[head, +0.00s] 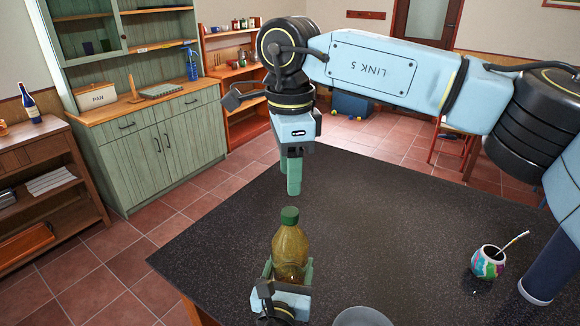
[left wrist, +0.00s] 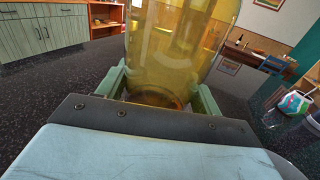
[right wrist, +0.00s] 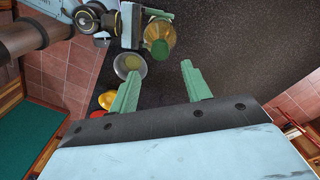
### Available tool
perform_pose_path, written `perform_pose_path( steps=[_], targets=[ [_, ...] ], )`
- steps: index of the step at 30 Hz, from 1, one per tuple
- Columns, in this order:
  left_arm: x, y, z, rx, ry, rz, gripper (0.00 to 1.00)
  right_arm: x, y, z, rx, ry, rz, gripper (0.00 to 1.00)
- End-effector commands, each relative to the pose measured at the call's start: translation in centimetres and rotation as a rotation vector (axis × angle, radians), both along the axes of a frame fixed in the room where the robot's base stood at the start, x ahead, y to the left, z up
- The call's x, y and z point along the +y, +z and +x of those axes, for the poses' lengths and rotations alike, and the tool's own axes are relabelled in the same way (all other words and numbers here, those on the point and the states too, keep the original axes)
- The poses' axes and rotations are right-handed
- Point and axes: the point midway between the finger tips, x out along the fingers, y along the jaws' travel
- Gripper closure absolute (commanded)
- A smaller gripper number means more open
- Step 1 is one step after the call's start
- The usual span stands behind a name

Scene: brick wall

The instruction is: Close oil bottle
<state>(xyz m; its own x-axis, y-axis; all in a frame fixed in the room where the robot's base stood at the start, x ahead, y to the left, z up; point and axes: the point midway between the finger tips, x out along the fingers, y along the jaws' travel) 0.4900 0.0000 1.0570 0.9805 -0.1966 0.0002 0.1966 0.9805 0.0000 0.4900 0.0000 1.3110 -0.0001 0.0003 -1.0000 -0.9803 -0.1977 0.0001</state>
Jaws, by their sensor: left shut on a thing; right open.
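The oil bottle (head: 290,246) is clear with yellow-green contents and stands upright near the front of the dark table. A green cap (head: 290,216) sits on its top; how tightly it sits I cannot tell. My left gripper (head: 288,275) is shut around the lower part of the bottle, which also shows in the left wrist view (left wrist: 175,45). My right gripper (head: 293,188) is open and empty, pointing down above and beyond the cap, apart from it. In the right wrist view the cap (right wrist: 159,50) shows beyond the open fingers (right wrist: 161,77).
A grey bowl (head: 363,317) stands right of the bottle at the front edge. A colourful mate cup (head: 487,264) with a metal straw stands at the right of the table (head: 400,220). The table's middle is clear. A green cabinet (head: 155,145) and shelves stand behind, left.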

Motion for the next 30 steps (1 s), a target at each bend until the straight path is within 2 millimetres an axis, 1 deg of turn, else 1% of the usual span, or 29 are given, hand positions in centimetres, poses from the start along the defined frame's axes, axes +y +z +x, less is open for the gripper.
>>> perform_pose_path(
  steps=[5, 8, 15, 18, 24, 30],
  targets=[
    [0.0, -0.1, 0.0, 0.001, 0.000, 0.000, 0.98, 0.0, -0.6, 0.0, 0.001, -0.002, 0.000, 0.52],
    [0.0, -0.1, 0.0, 0.001, 0.000, 0.000, 0.98, 0.0, -1.8, 0.0, 0.001, -0.002, -0.001, 0.52],
    [0.0, -0.1, 0.0, 0.001, 0.000, 0.000, 0.98, -0.1, -5.6, 0.0, 0.002, -0.003, -0.001, 0.52],
    [0.0, -0.1, 0.0, 0.001, 0.000, 0.000, 0.98, 0.0, -6.8, 0.0, 0.002, -0.003, 0.000, 0.52],
    [0.0, -0.1, 0.0, 0.001, 0.000, 0.000, 0.98, 0.0, -8.0, 0.0, 0.000, -0.003, -0.001, 0.52],
    [0.0, -0.1, 0.0, 0.001, 0.000, 0.000, 0.98, 0.0, -8.1, 0.0, 0.000, -0.003, -0.001, 0.52]
  ],
)
